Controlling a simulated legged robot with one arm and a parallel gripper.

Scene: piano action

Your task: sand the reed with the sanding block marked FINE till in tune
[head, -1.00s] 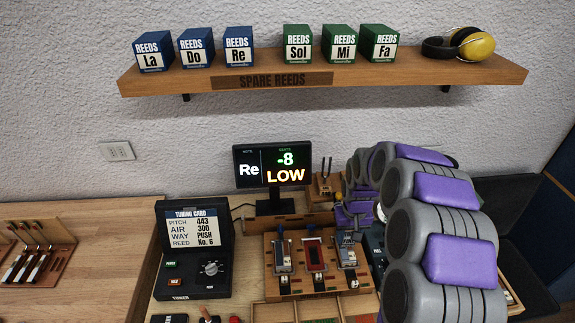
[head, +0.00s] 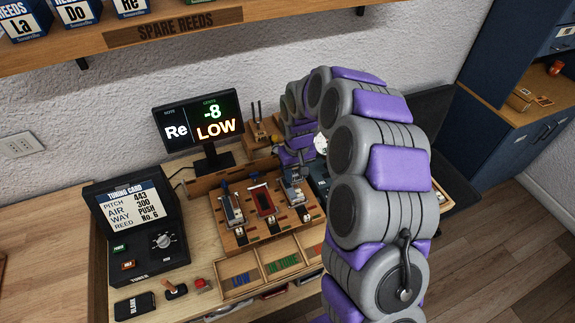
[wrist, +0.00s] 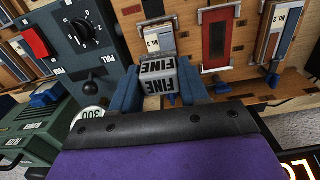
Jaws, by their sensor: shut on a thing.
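My gripper (wrist: 160,88) is shut on a pale grey sanding block (wrist: 158,76) marked FINE, held between its blue fingers. In the wrist view the block is just below a reed plate (wrist: 160,40) on the wooden reed board (head: 245,235); I cannot tell if they touch. In the head view my gripper (head: 297,157) is above the board's right-hand reed (head: 296,195). The tuner screen (head: 197,120) reads Re, -8, LOW.
A wooden tray (head: 250,290) with LOW and IN TUNE compartments lies in front of the board. A dark tuner box (head: 135,235) with a tuning card stands at left. My arm covers the bench's right side. A shelf (head: 180,30) of spare reeds hangs above.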

